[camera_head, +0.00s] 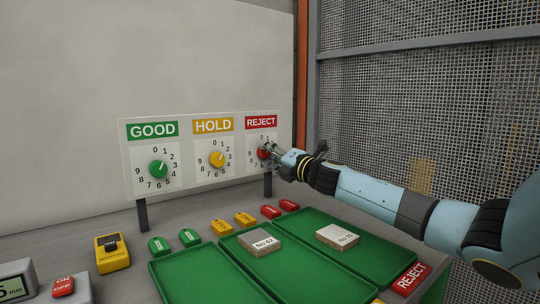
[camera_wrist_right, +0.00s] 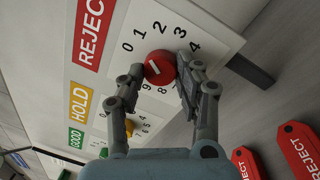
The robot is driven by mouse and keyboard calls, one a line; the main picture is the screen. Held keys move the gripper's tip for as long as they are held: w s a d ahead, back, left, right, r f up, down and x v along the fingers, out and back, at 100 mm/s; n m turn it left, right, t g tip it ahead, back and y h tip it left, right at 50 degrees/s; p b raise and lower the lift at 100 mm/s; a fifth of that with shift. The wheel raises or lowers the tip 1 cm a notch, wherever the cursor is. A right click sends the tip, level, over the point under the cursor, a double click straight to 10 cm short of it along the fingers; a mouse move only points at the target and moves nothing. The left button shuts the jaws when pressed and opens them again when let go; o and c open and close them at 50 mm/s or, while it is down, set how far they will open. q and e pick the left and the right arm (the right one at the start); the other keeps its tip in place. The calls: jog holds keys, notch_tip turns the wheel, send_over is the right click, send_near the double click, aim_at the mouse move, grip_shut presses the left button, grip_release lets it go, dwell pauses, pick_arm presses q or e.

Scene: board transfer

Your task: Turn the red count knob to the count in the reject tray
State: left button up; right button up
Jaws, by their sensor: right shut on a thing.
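The red count knob (camera_head: 263,154) sits on the REJECT dial of the white panel (camera_head: 190,180). My right gripper (camera_wrist_right: 162,82) is shut on the red knob (camera_wrist_right: 160,67), one finger on each side. The knob's white mark lies on the side toward the 0; its exact reading is hard to tell. The right green tray (camera_head: 385,252), with a red REJECT label (camera_head: 409,279) at its front, holds one visible board (camera_head: 338,236). My left gripper is not in view.
The green knob (camera_head: 158,169) and yellow knob (camera_head: 217,160) are left of the red one. The middle tray (camera_head: 310,283) holds a board (camera_head: 260,243); the left tray (camera_head: 200,272) looks empty. Green, yellow and red tags (camera_head: 270,211) lie behind the trays. A mesh fence (camera_head: 420,110) stands right.

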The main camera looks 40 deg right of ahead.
jog(key=shift+f+n, duration=0.25)
jog(key=shift+n, duration=0.15)
jog(key=o, duration=0.9)
jog(key=shift+o, duration=1.2)
jog(key=shift+r, duration=0.15)
